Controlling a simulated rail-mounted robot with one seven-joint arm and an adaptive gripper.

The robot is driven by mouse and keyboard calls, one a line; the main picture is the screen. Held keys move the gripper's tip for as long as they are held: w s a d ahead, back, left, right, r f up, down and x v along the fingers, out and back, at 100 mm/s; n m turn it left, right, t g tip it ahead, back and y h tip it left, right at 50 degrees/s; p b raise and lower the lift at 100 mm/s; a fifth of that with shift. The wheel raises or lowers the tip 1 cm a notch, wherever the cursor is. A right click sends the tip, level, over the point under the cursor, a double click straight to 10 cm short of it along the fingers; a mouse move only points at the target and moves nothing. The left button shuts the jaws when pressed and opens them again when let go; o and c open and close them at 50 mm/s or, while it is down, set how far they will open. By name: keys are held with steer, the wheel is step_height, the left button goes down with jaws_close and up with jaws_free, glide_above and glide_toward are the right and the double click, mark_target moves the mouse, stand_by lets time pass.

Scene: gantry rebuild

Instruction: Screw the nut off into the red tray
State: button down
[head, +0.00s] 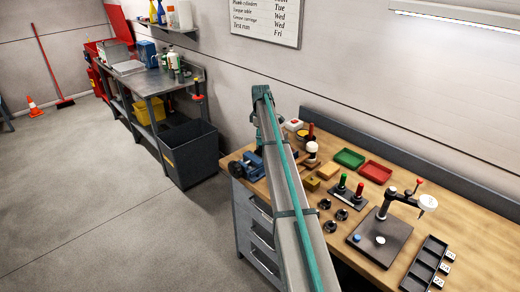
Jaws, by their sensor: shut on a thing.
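The red tray (375,172) lies on the wooden bench, right of a green tray (349,158); its inside looks empty. I cannot pick out the nut with certainty. A blue vise (252,166) stands at the bench's left end, partly hidden by my long arm link (293,215). The link rises from the bottom of the picture and ends above the bench's left end. My gripper does not show; the link may cover it.
Several small black parts (341,214), a stand with green and red knobs (347,195), a jointed stand on a dark plate (380,239) and a black compartment tray (425,266) crowd the bench front. Bare wood shows around the trays. A dark bin (190,155) stands on the floor.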

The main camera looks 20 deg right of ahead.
steer(key=shift+r+p, duration=0.3)
steer(key=shift+r, duration=0.65)
steer(key=shift+r+p, duration=0.65)
steer(key=shift+r, duration=1.3)
steer(key=shift+m, duration=0.8)
steer(key=shift+s+a+f+m, duration=0.1)
steer(key=shift+s+m, duration=0.3)
steer(key=shift+m, duration=0.1)
steer(key=s+a+f+m+b, duration=0.3)
steer(key=s+a+f+b, duration=0.2)
steer(key=s+a, duration=0.8)
steer(key=s+a+f+m+b, duration=0.4)
steer(key=s+a+f, duration=0.7)
steer(key=s, duration=0.7)
steer(key=shift+a+f+b, duration=0.2)
steer(key=shift+a+b, duration=0.85)
steer(key=shift+a, duration=0.1)
